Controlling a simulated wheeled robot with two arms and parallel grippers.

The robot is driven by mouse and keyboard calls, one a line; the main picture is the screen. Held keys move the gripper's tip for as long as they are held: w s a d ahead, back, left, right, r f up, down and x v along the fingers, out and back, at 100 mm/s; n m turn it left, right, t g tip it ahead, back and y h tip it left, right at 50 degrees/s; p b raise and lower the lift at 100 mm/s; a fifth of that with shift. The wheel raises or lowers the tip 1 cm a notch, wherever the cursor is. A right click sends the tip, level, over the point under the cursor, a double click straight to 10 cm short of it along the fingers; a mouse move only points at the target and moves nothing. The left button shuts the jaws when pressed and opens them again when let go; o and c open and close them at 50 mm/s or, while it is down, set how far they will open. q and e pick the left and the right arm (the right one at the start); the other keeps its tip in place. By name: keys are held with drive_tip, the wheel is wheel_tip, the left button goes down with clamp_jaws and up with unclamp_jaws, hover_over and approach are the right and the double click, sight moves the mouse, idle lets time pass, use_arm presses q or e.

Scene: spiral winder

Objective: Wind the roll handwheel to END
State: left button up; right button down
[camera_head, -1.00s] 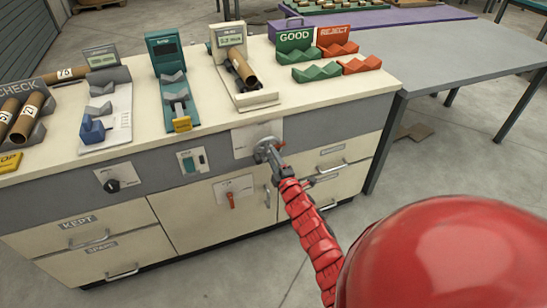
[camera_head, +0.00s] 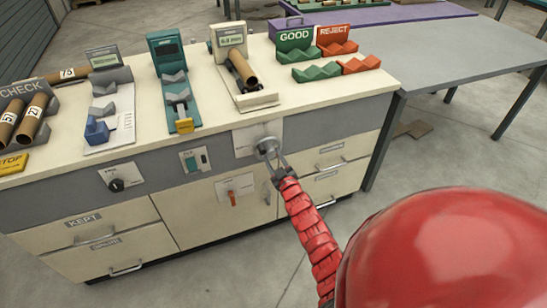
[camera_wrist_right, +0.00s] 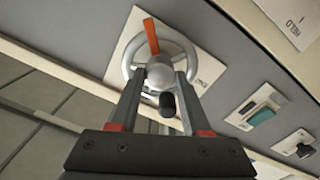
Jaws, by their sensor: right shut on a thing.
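The grey roll handwheel (camera_head: 266,146) is on a white plate on the bench's front panel. In the right wrist view the handwheel (camera_wrist_right: 187,48) shows a ring, a round silver hub and an orange-red pointer (camera_wrist_right: 152,36). A black knob (camera_wrist_right: 167,104) shows between my fingers. My right gripper (camera_head: 275,162) reaches the wheel from the front; in its wrist view the fingers (camera_wrist_right: 160,78) are shut on the wheel, on both sides of its hub. Exactly which part they touch is partly hidden. The plate's END mark cannot be read. My left gripper is not in view.
Left of the wheel, the panel carries a teal switch (camera_head: 194,160) and a black knob (camera_head: 117,185). A red-handled lever (camera_head: 232,197) and drawer handles (camera_head: 331,167) are below. Gauges, cardboard tubes (camera_head: 241,67) and green and red racks stand on the benchtop.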

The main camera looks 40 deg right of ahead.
drive_tip(key=m, duration=0.3)
drive_tip(key=shift+f+m+b, duration=0.2)
drive_tip(key=shift+m+b, duration=0.1)
drive_tip(key=shift+m, duration=0.1)
drive_tip(key=m+b, duration=0.1)
drive_tip(key=m, duration=0.2)
drive_tip(key=shift+m, duration=0.3)
drive_tip(key=m+b, duration=0.4)
drive_tip(key=m, duration=0.1)
drive_tip(key=m+b, duration=0.2)
drive_tip(key=m, duration=0.3)
drive_tip(key=shift+r+b, duration=0.1)
drive_tip(key=shift+b, duration=0.2)
drive_tip(key=m, duration=0.2)
drive_tip(key=shift+m+b, duration=0.4)
drive_tip(key=shift+r+m, duration=0.1)
drive_tip(key=shift+m, duration=0.8)
drive_tip(key=shift+a+m, duration=0.1)
drive_tip(key=shift+m, duration=1.9)
